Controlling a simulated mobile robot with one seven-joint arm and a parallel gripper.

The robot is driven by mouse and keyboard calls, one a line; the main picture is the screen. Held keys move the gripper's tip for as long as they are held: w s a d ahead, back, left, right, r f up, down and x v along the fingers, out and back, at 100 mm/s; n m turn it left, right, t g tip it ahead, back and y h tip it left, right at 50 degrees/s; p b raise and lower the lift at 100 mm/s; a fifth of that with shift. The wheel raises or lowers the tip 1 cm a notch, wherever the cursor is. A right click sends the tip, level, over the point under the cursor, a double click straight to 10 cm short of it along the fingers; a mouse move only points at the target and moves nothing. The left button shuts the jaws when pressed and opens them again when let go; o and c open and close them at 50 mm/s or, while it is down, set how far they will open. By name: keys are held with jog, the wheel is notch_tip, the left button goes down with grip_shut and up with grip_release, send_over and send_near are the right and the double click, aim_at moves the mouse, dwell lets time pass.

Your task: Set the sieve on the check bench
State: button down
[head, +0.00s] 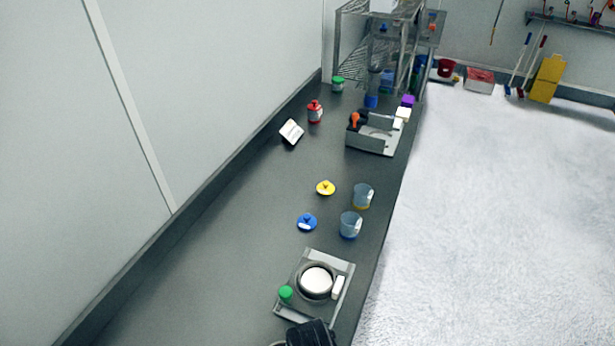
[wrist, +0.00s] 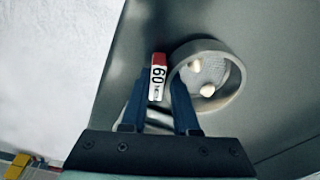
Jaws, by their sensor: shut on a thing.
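The sieve (wrist: 237,82) is a grey round ring with a mesh floor and two pale lumps in it. A tab (wrist: 158,78) with a red end and a white label reading "60 MESH" shows beside the ring, between my blue fingers. My gripper (wrist: 159,92) appears shut on this tab side of the sieve, with the ring to its right in the wrist view. In the head view my dark gripper (head: 312,334) is at the bottom edge, and only a sliver of a grey ring shows left of it. Whether the sieve touches the bench (head: 225,265) is unclear.
Just beyond my gripper stands a grey tray (head: 343,268) with a round white-filled bowl (head: 317,281), a green-topped item (head: 286,294) and a white block. Farther are two jugs (head: 351,225), blue and yellow lids, a caddy (head: 375,137) and a wire rack. The bench's left strip is clear.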

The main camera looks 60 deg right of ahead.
jog(key=c, duration=1.1)
grip_release()
jog(key=shift+f, duration=0.15)
jog(key=o, duration=0.4)
jog(key=shift+o, duration=0.2)
notch_tip(320, 180, up, 12)
jog(key=a, duration=0.1)
jog(key=shift+s+r, duration=0.2)
jog(key=shift+s, duration=0.2)
jog(key=shift+w+a, duration=0.1)
